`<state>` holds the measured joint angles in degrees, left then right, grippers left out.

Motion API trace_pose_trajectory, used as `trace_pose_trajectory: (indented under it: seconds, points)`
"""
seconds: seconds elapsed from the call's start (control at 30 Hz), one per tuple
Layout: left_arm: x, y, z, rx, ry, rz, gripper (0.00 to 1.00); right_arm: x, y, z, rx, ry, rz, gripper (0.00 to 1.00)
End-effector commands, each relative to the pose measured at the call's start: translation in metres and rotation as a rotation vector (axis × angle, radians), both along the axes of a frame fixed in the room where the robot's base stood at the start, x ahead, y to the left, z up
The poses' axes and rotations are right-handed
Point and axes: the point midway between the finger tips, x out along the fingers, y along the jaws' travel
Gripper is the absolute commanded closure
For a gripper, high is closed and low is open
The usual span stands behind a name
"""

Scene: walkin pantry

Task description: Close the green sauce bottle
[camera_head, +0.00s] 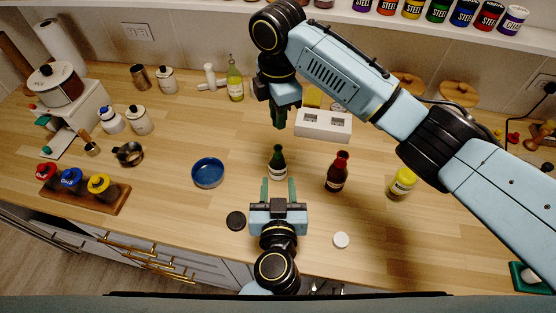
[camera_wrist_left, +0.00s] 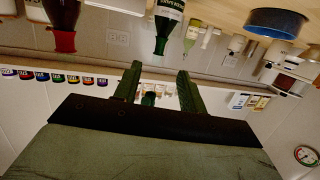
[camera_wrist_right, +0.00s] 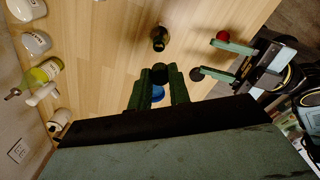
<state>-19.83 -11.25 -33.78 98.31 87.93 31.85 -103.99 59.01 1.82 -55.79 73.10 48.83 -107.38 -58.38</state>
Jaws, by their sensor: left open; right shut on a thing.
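The green sauce bottle (camera_head: 278,163) stands upright on the counter. It shows upside down in the left wrist view (camera_wrist_left: 168,22) and from above, neck up, in the right wrist view (camera_wrist_right: 160,40). My left gripper (camera_head: 278,184) is open and empty. Its fingers point at the bottle's lower body from the near side, with the bottle just beyond the fingertips. My right gripper (camera_head: 279,122) is up behind the bottle in the head view, shut on a small dark cap (camera_wrist_right: 159,73) seen between its fingertips. The cap is mostly hidden in the head view.
A red sauce bottle (camera_head: 337,172) and a yellow bottle (camera_head: 402,184) stand to the right, a blue bowl (camera_head: 208,172) to the left.

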Motion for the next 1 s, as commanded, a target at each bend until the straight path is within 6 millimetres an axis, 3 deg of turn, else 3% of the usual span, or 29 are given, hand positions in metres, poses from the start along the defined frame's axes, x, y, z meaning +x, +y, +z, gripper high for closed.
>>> trace_pose_trajectory:
  seconds: [0.27, 0.7, 1.0]
  points:
    - [0.021, 0.000, -0.004, 0.001, -0.003, 0.000, 0.59, 0.000, 0.000, 0.000, 0.000, 0.000, -0.001, 1.00]
    - [0.099, 0.000, -0.019, 0.003, -0.003, -0.002, 0.59, 0.000, 0.000, 0.000, 0.000, 0.000, -0.001, 1.00]
    - [0.118, 0.001, -0.024, 0.000, -0.001, 0.000, 0.59, 0.000, 0.000, 0.000, 0.000, 0.000, -0.001, 1.00]
